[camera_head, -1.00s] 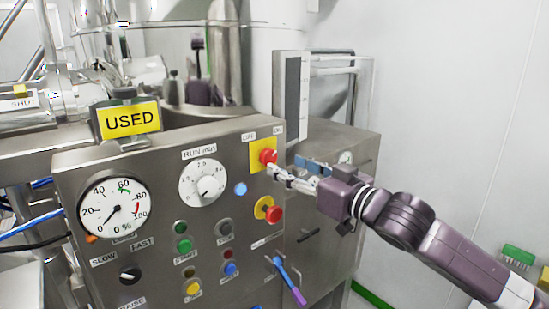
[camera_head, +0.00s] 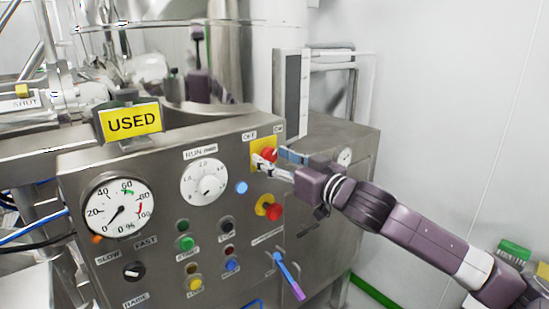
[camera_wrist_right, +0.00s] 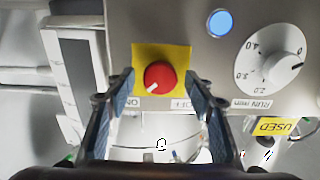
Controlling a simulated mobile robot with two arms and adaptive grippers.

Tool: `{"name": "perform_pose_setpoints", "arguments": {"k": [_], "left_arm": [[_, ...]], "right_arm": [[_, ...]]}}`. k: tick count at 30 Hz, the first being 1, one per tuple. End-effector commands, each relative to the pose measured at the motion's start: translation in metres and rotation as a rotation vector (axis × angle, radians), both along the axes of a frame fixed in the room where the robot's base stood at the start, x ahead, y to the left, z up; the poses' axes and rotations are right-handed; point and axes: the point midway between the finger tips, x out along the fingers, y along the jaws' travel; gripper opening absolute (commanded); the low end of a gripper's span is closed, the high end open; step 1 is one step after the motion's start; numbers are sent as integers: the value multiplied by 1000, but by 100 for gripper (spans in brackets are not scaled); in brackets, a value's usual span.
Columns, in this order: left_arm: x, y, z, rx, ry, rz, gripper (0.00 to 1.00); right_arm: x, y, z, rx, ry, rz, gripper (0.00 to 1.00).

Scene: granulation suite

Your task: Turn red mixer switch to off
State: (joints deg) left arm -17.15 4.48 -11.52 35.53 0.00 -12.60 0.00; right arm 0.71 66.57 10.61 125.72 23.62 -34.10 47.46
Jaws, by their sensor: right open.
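The red mixer switch (camera_head: 270,155) is a round red knob on a yellow square plate, at the upper right of the steel control panel. OFF and ON labels sit above it in the head view. In the right wrist view the knob (camera_wrist_right: 160,77) shows a white pointer mark at its lower left, on the side of the ON label. My right gripper (camera_head: 264,163) is at the knob in the head view, partly covering it. In the wrist view its two fingers (camera_wrist_right: 159,92) are open on either side of the knob, with gaps visible. My left gripper is not in view.
A dial gauge (camera_head: 117,206), a timer dial (camera_head: 204,182), and a red button on yellow (camera_head: 269,208) are on the panel. A yellow USED sign (camera_head: 132,122) stands on top. A blue-purple lever (camera_head: 288,276) sticks out below. Clear floor is hardly visible.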

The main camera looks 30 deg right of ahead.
Motion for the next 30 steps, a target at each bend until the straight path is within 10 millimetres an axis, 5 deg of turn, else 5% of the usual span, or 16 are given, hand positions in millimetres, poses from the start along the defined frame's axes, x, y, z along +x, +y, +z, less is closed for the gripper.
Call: {"name": "perform_pose_setpoints", "arguments": {"k": [3, 15, 30], "left_arm": [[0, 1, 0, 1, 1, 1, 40], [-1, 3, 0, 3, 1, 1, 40], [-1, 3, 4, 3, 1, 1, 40]], "right_arm": [[0, 0, 0, 0, 0, 0, 49], [0, 0, 0, 1, 0, 0, 7], [0, 0, 0, -161, -12, 1, 7]]}}
